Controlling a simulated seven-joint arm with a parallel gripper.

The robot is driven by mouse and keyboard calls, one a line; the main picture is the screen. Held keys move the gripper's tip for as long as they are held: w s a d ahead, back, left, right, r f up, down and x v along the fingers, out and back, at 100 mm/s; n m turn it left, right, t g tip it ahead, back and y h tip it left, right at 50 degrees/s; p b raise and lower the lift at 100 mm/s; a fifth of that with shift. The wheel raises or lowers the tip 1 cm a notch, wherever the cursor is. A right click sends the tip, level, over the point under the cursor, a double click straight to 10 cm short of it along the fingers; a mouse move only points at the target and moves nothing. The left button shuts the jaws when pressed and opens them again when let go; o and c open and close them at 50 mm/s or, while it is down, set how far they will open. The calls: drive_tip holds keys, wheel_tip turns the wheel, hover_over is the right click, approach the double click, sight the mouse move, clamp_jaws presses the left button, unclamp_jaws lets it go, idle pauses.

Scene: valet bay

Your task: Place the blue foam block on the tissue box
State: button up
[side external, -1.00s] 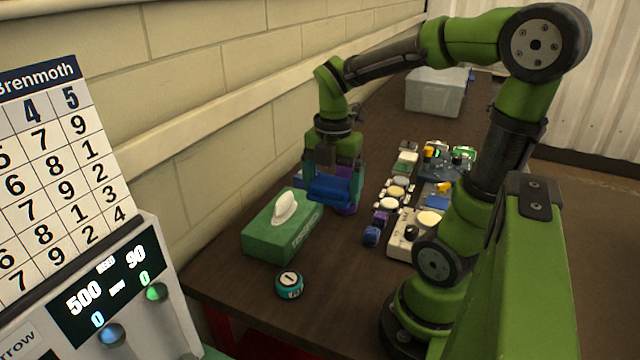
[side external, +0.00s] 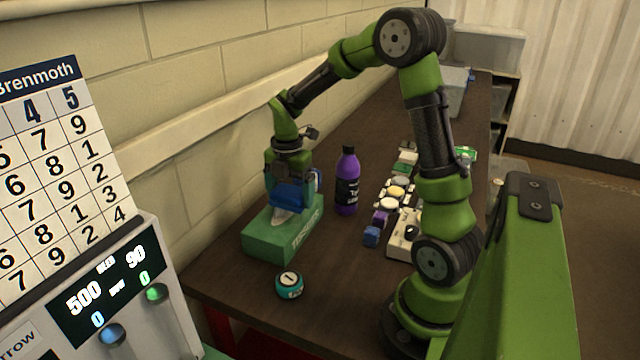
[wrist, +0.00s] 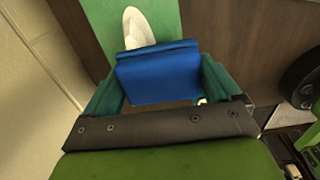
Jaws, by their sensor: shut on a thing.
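The blue foam block (wrist: 158,74) is between the two fingers of my gripper (wrist: 160,88) in the wrist view. In the side view my gripper (side external: 291,190) is shut on the blue block (side external: 288,196), above the far part of the green tissue box (side external: 272,246). The box sits on the dark table with its white tissue (side external: 281,215) sticking up just below the block. In the wrist view the white tissue (wrist: 137,27) and the green box top (wrist: 103,20) show beyond the block. I cannot tell whether the block touches the box.
A purple bottle (side external: 347,182) stands right of the gripper. Small blue (side external: 372,236) and purple (side external: 381,218) blocks and several devices lie to the right. The wall runs close on the left.

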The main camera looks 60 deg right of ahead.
sight(284, 201)
drive_tip(key=shift+w+d, duration=0.3)
drive_tip(key=shift+w, duration=0.5)
drive_tip(key=f, duration=0.3)
drive_tip(key=shift+w+d, duration=0.15)
drive_tip(key=shift+w, duration=0.2)
drive_tip(key=shift+f, duration=0.35)
drive_tip(key=shift+f, duration=0.2)
drive_tip(key=o, duration=0.7)
drive_tip(key=shift+o, duration=0.2)
drive_tip(key=shift+r, duration=0.15)
